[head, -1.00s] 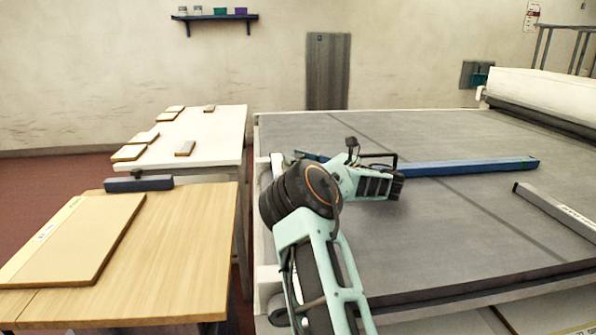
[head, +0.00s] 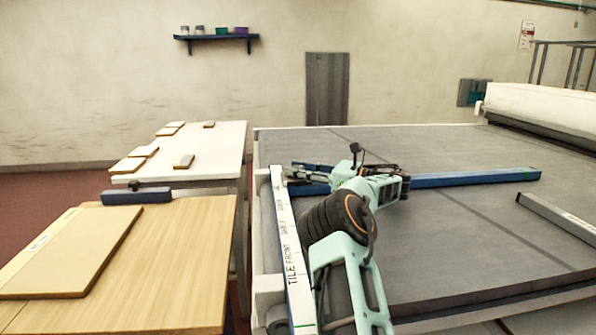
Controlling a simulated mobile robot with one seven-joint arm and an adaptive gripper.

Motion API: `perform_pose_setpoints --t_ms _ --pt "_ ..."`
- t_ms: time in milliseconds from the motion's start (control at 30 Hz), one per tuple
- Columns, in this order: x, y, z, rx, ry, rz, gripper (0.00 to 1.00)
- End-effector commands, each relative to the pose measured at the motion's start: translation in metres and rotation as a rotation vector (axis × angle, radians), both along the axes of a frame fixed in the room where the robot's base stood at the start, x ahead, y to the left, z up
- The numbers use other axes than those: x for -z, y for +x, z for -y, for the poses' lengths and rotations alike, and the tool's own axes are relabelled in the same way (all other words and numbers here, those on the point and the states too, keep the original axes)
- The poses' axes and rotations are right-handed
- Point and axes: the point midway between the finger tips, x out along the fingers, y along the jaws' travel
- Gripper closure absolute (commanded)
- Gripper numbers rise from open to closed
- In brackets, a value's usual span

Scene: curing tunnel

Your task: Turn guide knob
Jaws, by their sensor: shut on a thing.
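A long blue guide bar (head: 470,178) lies across the grey belt bed (head: 450,240), running right from near the bed's left edge. My gripper (head: 291,174) is at the bar's left end, beside the bed's left rail, with its fingers pointing left. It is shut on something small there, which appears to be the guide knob. The knob itself is hidden by the fingers and too small to make out. My wrist and forearm cover part of the bar and the belt.
A grey bar (head: 556,217) lies at the right. Left stand a wooden table (head: 185,260) with a board and a white table (head: 215,155) with several tiles. A gap separates them from the bed.

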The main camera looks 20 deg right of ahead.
Motion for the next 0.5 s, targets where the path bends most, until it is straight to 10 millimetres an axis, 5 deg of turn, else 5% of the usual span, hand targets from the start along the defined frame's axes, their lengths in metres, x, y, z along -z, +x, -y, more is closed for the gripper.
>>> perform_pose_setpoints --t_ms 133,167,300,500 --pt "-0.0011 0.0003 -0.0005 0.000 0.001 0.002 0.97" --pt "-0.0012 0.0003 -0.0005 0.000 0.000 0.003 0.70" --pt "-0.0011 0.0003 -0.0005 0.000 0.000 0.003 0.55" --pt "-0.0007 0.0002 -0.0004 0.000 0.000 0.001 0.55"
